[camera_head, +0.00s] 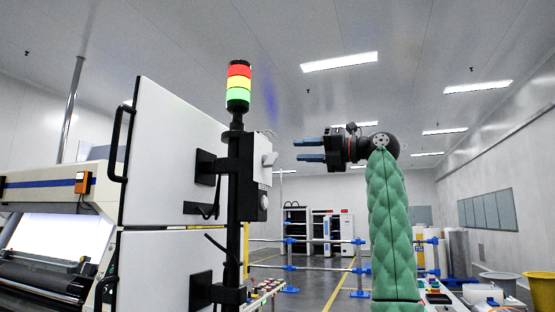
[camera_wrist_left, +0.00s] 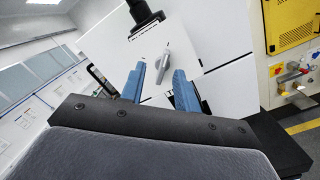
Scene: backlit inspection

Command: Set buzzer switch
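The buzzer switch (camera_head: 270,159) is a small grey knob on the side of a white box (camera_head: 258,178) on the black signal-tower pole. In the left wrist view the switch (camera_wrist_left: 163,62) is a tilted grey lever on the white box face (camera_wrist_left: 185,42). My left gripper (camera_head: 301,150) has two blue fingers, apart and empty, pointing left at the switch. A gap remains between the fingertips and the switch in the head view. In the left wrist view the lever appears between the fingertips. My right gripper is not in view.
The signal tower (camera_head: 238,85) with red, yellow and green sections tops the pole. A white cabinet panel (camera_head: 165,150) with a black handle stands left of it. Blue-jointed rails (camera_head: 320,241) cross the floor behind. Yellow equipment (camera_wrist_left: 290,35) is at right in the left wrist view.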

